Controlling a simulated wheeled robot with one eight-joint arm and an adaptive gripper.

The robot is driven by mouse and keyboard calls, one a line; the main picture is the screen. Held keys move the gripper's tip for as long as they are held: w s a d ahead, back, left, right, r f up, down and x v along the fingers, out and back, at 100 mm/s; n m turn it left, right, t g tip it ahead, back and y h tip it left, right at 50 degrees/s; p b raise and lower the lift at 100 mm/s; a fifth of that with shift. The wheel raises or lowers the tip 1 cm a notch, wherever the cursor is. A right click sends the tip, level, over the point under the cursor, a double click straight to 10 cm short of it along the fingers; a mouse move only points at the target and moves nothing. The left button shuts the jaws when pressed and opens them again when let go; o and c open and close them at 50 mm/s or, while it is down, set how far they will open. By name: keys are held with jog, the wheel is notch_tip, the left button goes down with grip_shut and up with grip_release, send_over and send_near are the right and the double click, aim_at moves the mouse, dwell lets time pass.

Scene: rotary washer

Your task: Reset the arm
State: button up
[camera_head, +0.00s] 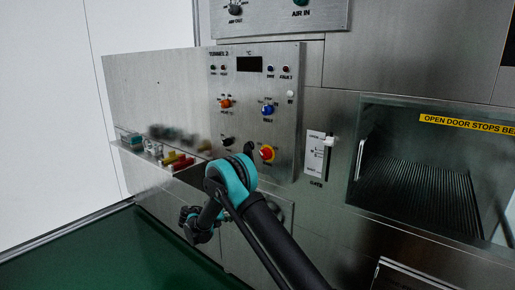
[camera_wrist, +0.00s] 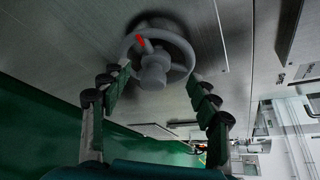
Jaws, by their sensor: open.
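My arm (camera_head: 268,232), black with teal joints, reaches from the bottom of the head view toward the steel machine's front. Its far end is low, in front of the panel, and the fingers are hard to make out there. In the wrist view my gripper (camera_wrist: 160,80) is open, with one dark and green finger on each side. A grey round handwheel (camera_wrist: 182,44) with a red mark is on the steel panel beyond, seen between and above the fingertips. I cannot tell whether the fingers touch it. Nothing is seen held.
A gate lever plate (camera_head: 316,155) and a glass door (camera_head: 420,165) are to the right. A shelf with small blurred items (camera_head: 170,157) is left. Green floor (camera_head: 100,255) is open at left.

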jog(key=s+d+r+m+g+y, duration=0.1)
jog(key=s+d+r+m+y, duration=0.15)
jog(key=s+d+m, duration=0.35)
jog(key=s+d+r+m+g+y, duration=0.15)
jog(key=d+r+m, duration=0.25)
jog(key=d, duration=0.5)
jog(key=s+d+r+m+g+y, duration=0.1)
jog(key=s+d+r+m+y, duration=0.15)
jog(key=s+d+m, duration=0.35)
jog(key=s+d+f+m+y, duration=0.1)
jog(key=s+d+m+y, duration=0.2)
jog(key=s+m, duration=0.6)
jog(key=s+d+m+y, duration=0.3)
jog(key=s+m, duration=0.6)
jog(key=s, duration=0.7)
jog(key=shift+s+f+m, duration=0.15)
jog(key=shift+f+m, duration=0.15)
jog(key=shift+f, duration=0.1)
jog(key=shift+d, duration=0.15)
